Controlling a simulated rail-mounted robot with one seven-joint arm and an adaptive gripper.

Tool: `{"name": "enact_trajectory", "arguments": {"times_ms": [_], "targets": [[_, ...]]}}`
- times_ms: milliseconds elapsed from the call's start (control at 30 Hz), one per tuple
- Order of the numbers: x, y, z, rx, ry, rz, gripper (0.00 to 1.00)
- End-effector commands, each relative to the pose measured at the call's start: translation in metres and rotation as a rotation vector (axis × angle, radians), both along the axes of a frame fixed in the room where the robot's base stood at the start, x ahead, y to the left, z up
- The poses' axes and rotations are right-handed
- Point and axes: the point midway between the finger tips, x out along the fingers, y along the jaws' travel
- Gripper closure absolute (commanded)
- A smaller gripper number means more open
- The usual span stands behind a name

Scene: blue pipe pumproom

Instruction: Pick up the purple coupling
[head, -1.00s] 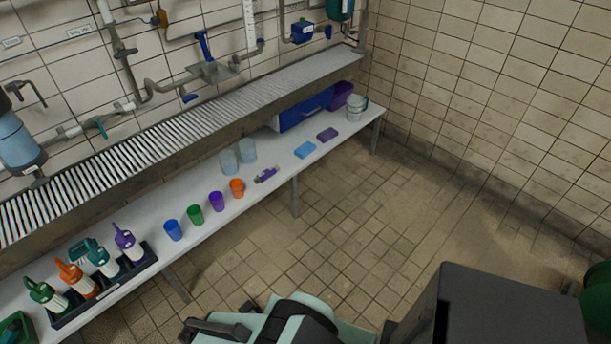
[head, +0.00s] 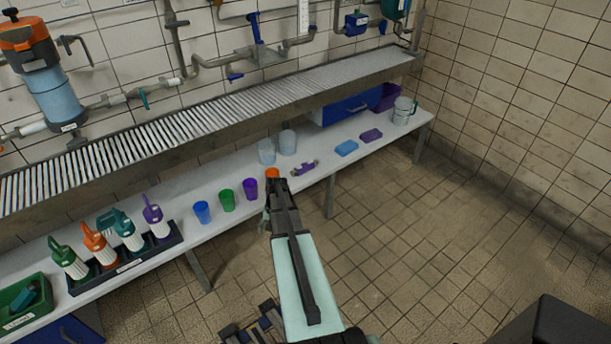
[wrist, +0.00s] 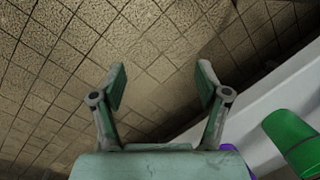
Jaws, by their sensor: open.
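The purple coupling (head: 304,168) is a small purple piece with grey parts. It lies on the white bench in the head view, right of the cups and left of the blue block. My gripper (wrist: 162,85) is open and empty in the wrist view, with tiled floor beyond its fingers. In the head view my arm reaches up towards the bench edge near the orange cup, and the fingers cannot be made out clearly. The coupling is not clearly seen in the wrist view; a purple bit (wrist: 231,148) beside the gripper there cannot be identified.
The white bench (head: 228,237) holds blue (head: 202,212), green (head: 227,200), purple (head: 250,189) and orange (head: 272,174) cups. Clear cups (head: 267,152) stand behind; blue (head: 346,148) and purple (head: 371,135) blocks lie right. A grated ledge (head: 200,120) overhangs the back.

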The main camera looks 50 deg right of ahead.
Motion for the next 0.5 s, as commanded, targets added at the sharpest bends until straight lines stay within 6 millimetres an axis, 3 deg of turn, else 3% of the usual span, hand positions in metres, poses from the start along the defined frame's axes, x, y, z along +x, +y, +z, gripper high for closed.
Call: {"name": "enact_trajectory", "arguments": {"times_ms": [33, 167, 300, 400, 500], "targets": [[0.015, -0.047, 0.004, -0.011, -0.033, -0.073, 0.25], [0.029, -0.147, 0.043, -0.024, -0.109, -0.260, 0.25], [0.032, -0.248, 0.096, -0.021, -0.188, -0.464, 0.25], [0.030, -0.305, 0.133, -0.005, -0.234, -0.595, 0.25], [0.029, -0.344, 0.163, 0.023, -0.267, -0.708, 0.25]]}}
